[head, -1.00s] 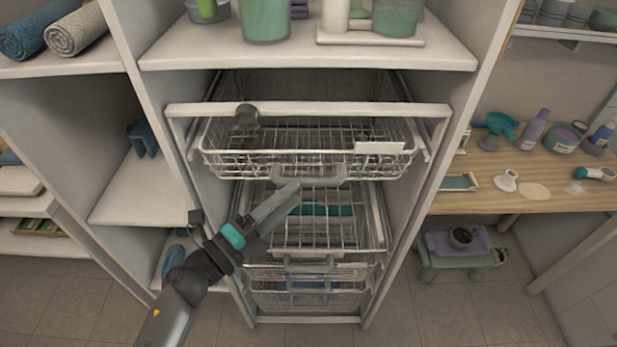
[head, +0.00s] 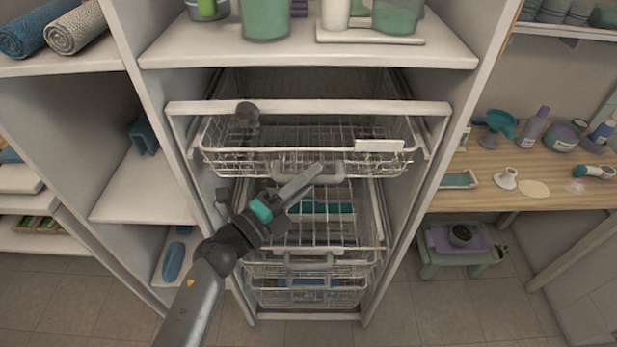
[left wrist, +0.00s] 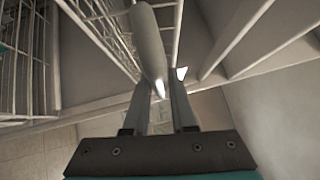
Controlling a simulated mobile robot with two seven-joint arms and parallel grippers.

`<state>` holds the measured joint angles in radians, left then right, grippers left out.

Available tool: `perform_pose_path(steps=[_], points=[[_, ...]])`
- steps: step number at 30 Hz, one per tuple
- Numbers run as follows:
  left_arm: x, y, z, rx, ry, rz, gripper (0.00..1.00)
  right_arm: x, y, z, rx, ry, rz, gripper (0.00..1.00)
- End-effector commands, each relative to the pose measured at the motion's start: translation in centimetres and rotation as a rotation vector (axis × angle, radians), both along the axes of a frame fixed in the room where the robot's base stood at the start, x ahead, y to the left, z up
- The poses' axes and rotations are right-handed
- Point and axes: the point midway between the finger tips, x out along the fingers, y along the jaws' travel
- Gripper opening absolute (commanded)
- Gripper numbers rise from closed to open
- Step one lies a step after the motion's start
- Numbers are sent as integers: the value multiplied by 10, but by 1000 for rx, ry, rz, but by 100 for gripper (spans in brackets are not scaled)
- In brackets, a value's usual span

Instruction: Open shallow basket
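The shallow wire basket (head: 235,158) is the top one in the white cabinet, with a white label at its front right. Its grey handle (head: 335,177) is at the middle of the front. My left gripper (head: 316,170) reaches up from below left, its fingertips at this handle. In the left wrist view, my left gripper (left wrist: 160,90) has its fingers apart, with the pale handle bar (left wrist: 150,40) showing between the tips. I cannot tell whether they touch it. My right gripper is not in view.
Lower wire baskets (head: 350,235) hang below, partly behind my left arm. A white crossbar (head: 310,108) runs above the top basket. Cabinet side panels (head: 425,215) stand close on both sides. A wooden counter (head: 560,195) with bottles is at right.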

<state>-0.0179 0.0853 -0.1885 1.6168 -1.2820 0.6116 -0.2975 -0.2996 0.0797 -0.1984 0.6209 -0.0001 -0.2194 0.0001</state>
Motion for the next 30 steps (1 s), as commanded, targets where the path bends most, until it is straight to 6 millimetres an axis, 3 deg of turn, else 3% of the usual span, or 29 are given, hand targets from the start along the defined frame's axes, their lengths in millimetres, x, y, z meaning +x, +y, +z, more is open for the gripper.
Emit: perform_pose_path(steps=[6, 30], points=[[0, 0, 0, 0, 0, 0, 0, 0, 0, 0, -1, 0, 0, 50], [0, 0, 0, 0, 0, 0, 0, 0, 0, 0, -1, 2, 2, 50]])
